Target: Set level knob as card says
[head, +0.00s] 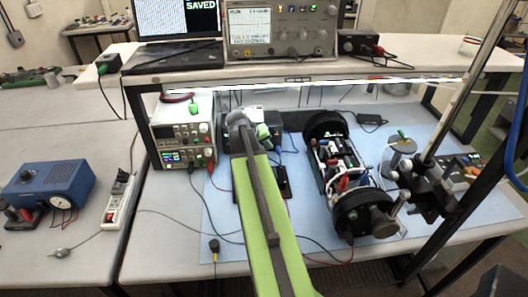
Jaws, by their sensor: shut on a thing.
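My gripper (240,121) is at the end of my green arm, under the shelf, at the front of a dark box (268,117). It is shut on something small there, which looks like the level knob. My own gripper hides the knob, so its pointer and scale cannot be read. No card can be made out for certain. The oscilloscope (281,29) on the shelf has lines of text on its screen, too small to read surely. The laptop (178,20) next to it shows "SAVED".
A white power supply (183,135) stands left of my gripper. An opened black cylinder (345,170) with wires lies to the right on the blue mat (225,235). The shelf edge (300,76) is above my gripper. Cables cross the bench. A blue gauge box (45,190) stands far left.

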